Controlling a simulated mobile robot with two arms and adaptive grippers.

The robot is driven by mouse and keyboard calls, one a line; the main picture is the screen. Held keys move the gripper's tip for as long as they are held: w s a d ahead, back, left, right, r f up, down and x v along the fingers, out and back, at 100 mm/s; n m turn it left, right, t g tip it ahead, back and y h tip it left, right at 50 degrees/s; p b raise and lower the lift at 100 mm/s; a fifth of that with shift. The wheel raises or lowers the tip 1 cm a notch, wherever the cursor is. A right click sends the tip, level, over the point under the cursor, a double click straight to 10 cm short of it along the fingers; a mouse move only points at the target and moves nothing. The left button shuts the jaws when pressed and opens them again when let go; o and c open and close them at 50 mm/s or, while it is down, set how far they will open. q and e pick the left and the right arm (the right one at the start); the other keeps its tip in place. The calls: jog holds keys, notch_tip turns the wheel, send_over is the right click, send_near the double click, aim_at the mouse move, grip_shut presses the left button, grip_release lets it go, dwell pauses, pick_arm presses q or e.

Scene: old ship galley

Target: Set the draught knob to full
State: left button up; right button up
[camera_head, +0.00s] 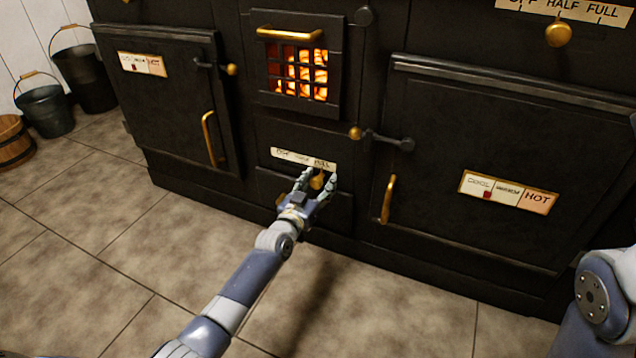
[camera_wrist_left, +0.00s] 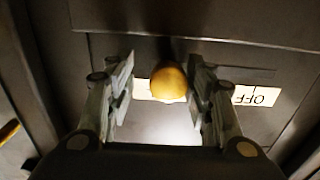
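The draught knob (camera_head: 317,181) is a small brass ball low on the black stove front, below a cream plate (camera_head: 303,158) reading OFF, HALF, FULL. In the head view it stands under the FULL end. In the left wrist view the knob (camera_wrist_left: 168,83) covers part of the plate (camera_wrist_left: 256,96), well away from OFF. My left gripper (camera_head: 320,176) is open with one finger on each side of the knob. In the wrist view a gap shows on the left of the knob; the right finger is very close, contact unclear. My right gripper is out of view.
A glowing fire grate (camera_head: 298,75) is above the knob. Oven doors with brass handles (camera_head: 209,138) (camera_head: 388,199) flank it. Another brass knob (camera_head: 558,33) sits upper right under a similar plate. Buckets (camera_head: 45,108) stand at far left. The tiled floor in front is clear.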

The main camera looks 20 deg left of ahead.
pick_arm(q)
jog(key=s+a, duration=0.1)
jog(key=s, duration=1.1)
